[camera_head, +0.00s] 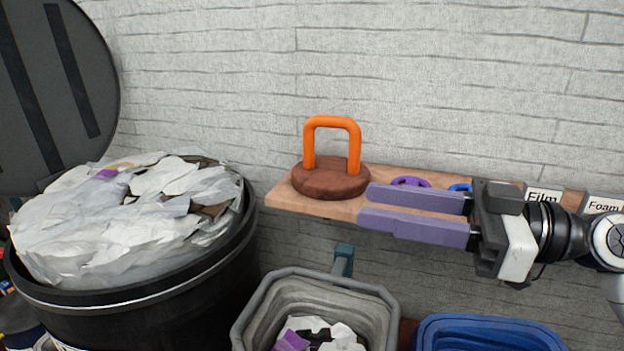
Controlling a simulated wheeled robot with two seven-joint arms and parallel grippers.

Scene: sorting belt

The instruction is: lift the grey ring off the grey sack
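A grey octagonal ring (247,318) forms the rim of a grey container at the bottom centre. The grey sack (275,322) shows as the inner wall inside this rim; I cannot tell ring and sack clearly apart. White and purple scraps lie in it, and its lower part is cut off by the frame. A teal handle (343,262) stands up at the ring's back edge. My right gripper (366,205) is open, with two purple fingers pointing left and nothing between them. It is above and right of the ring, apart from it. My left gripper is not in view.
A wooden shelf (285,198) on the brick wall holds a brown disc (325,180) with an orange handle (331,122). Purple (410,181) and blue (460,187) handles show behind my fingers. A full black bin (150,302) stands left, a blue container (490,322) right.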

